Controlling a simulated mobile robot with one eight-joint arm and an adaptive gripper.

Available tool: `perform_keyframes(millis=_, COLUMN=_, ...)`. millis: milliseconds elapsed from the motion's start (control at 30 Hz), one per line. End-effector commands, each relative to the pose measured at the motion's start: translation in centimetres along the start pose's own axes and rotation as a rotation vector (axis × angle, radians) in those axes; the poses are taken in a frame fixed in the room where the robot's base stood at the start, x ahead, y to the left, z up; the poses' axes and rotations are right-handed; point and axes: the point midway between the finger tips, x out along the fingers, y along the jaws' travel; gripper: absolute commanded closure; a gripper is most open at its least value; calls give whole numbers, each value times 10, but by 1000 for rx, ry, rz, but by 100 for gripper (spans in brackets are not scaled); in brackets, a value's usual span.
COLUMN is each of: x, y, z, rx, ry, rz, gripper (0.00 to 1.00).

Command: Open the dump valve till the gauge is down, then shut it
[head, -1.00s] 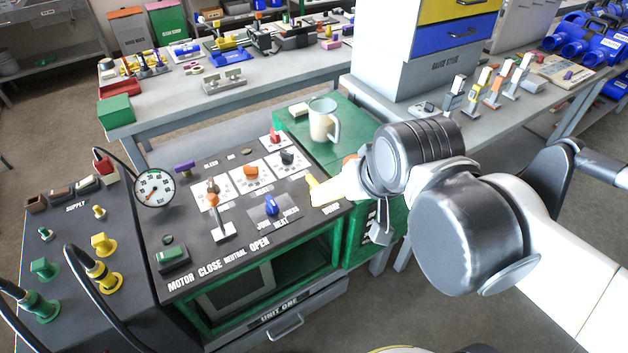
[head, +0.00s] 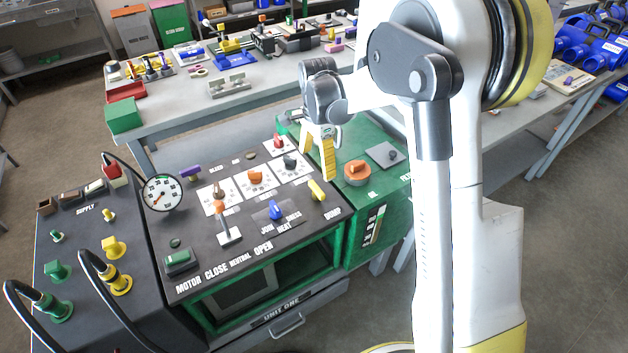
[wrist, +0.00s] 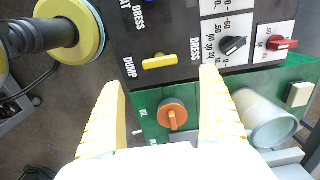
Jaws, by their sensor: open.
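The dump valve's yellow handle (head: 317,190) is at the right front of the black panel, by the DUMP label. In the wrist view the handle (wrist: 160,62) lies crosswise to the label's lettering. My gripper (head: 318,164) is open and empty, its yellow fingers apart above the panel's right edge, behind the handle in the picture. In the wrist view the handle is just beyond and between the fingertips (wrist: 160,80), apart from them. The round white gauge (head: 162,193) stands at the panel's left; its needle points to the lower left, its exact reading too small to tell.
An orange knob (head: 357,171) is on the green surface right of the panel. An orange-topped lever (head: 221,222) and blue knob (head: 276,209) stand on the panel. Black hoses (head: 92,262) arch at the left.

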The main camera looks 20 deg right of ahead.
Motion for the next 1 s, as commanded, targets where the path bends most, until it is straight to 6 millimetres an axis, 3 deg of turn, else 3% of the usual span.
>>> perform_keyframes(millis=167, x=24, y=0, z=0, rx=5, ry=-1, rz=3, gripper=11)
perform_keyframes(millis=400, x=73, y=-1, z=0, rx=4, ry=0, rz=2, gripper=11)
perform_keyframes(millis=600, x=100, y=0, z=0, rx=3, ry=0, rz=1, gripper=11)
perform_keyframes(millis=1000, x=108, y=0, z=0, rx=3, ry=0, rz=1, gripper=11)
